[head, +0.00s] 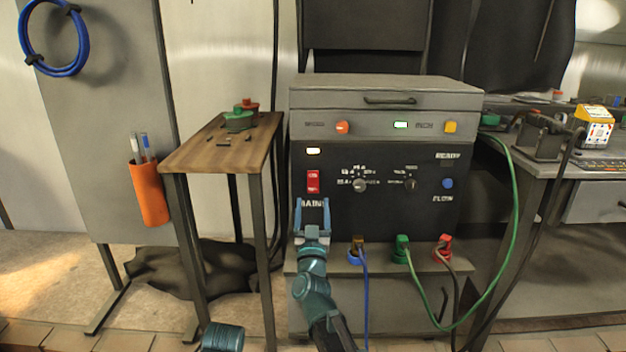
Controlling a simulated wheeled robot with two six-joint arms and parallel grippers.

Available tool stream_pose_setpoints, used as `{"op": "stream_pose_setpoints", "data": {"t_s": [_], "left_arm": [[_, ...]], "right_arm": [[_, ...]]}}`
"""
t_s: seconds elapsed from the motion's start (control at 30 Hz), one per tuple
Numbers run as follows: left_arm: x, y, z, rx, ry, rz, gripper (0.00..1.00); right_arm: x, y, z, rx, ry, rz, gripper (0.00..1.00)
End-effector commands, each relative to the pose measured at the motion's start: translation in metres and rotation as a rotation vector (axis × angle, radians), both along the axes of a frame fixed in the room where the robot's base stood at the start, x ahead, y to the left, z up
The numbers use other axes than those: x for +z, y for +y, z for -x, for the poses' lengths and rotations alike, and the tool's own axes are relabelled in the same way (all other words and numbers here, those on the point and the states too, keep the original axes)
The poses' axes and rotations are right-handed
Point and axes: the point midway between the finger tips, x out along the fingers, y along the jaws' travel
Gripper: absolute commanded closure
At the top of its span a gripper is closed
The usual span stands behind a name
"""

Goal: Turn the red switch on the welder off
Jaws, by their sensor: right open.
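The welder (430,200) stands in the middle of the head view, a grey cabinet with a black front panel. Its red switch (313,182) sits at the left of the panel, above a partly covered white label and below a lit indicator (313,151). My right gripper (312,207) is in front of the panel just below the red switch. Its two fingers point up and stand apart with nothing between them. I cannot tell whether a fingertip touches the panel. Part of my left arm (222,337) shows at the bottom edge; its gripper is not visible.
A wooden-topped table (200,150) with green and red items stands left of the welder. Blue, green and red plugs (402,249) with cables sit on the ledge below the panel. A grey bench (560,165) stands at the right. An orange holder (149,193) hangs at left.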

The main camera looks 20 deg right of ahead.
Motion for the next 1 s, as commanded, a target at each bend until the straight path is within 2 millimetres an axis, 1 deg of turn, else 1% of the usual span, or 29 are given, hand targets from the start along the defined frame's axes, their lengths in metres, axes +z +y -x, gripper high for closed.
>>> {"op": "stream_pose_setpoints", "data": {"t_s": [0.03,0.1,0.3,0.4,0.6,0.9,0.93,1.0], "left_arm": [[0.009,0.0,0.0,-0.001,0.0,0.0,1.0],[0.014,0.0,0.0,-0.002,0.0,0.0,1.0],[0.026,0.0,0.0,-0.006,0.001,0.0,1.0],[0.03,0.0,0.0,-0.006,0.001,0.0,1.0],[0.033,0.0,0.0,-0.007,0.001,0.0,1.0],[0.033,0.0,0.0,-0.007,0.001,0.0,1.0],[0.033,0.0,0.0,-0.007,0.001,0.0,1.0],[0.033,0.0,0.0,-0.007,0.001,0.0,1.0]], "right_arm": [[0.009,-0.003,-0.015,-0.001,0.001,-0.001,0.28],[0.014,-0.007,-0.028,-0.001,0.001,0.0,0.28],[0.026,-0.016,-0.057,0.0,0.0,0.0,0.28],[0.03,-0.019,-0.067,0.0,0.0,0.0,0.28],[0.033,-0.022,-0.076,0.0,0.001,0.0,0.28],[0.033,-0.022,-0.077,0.0,0.001,0.0,0.28],[0.033,-0.022,-0.077,0.0,0.001,0.0,0.29],[0.033,-0.022,-0.076,0.0,0.001,0.0,0.42]]}}
